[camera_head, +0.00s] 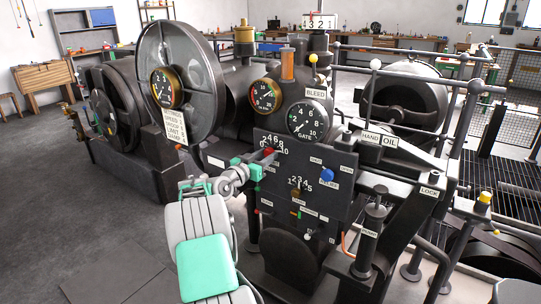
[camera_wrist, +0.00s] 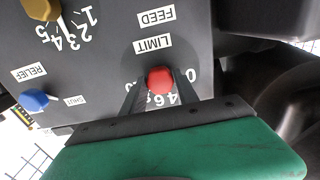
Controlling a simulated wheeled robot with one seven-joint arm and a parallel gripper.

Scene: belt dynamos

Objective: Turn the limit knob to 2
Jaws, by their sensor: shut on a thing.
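The limit knob is red (camera_wrist: 160,80) and sits on a dark panel (camera_head: 330,205) below a number scale. The LIMIT label (camera_wrist: 153,44) shows upside down beside it in the wrist view. My gripper (camera_wrist: 158,86) has one finger on each side of the knob and is shut on it. In the head view my gripper (camera_head: 262,158) reaches the panel from the left, and the red knob (camera_head: 269,151) shows at its tip. The fingers and palm hide part of the scale in the wrist view. I cannot tell which number the knob points to.
A brass knob (camera_head: 296,190) with its own scale and a blue relief knob (camera_head: 327,174) are on the same panel. Gauges (camera_head: 307,119) stand above it. A black hand pump post (camera_head: 370,235) and rails stand to the right. The floor at left is clear.

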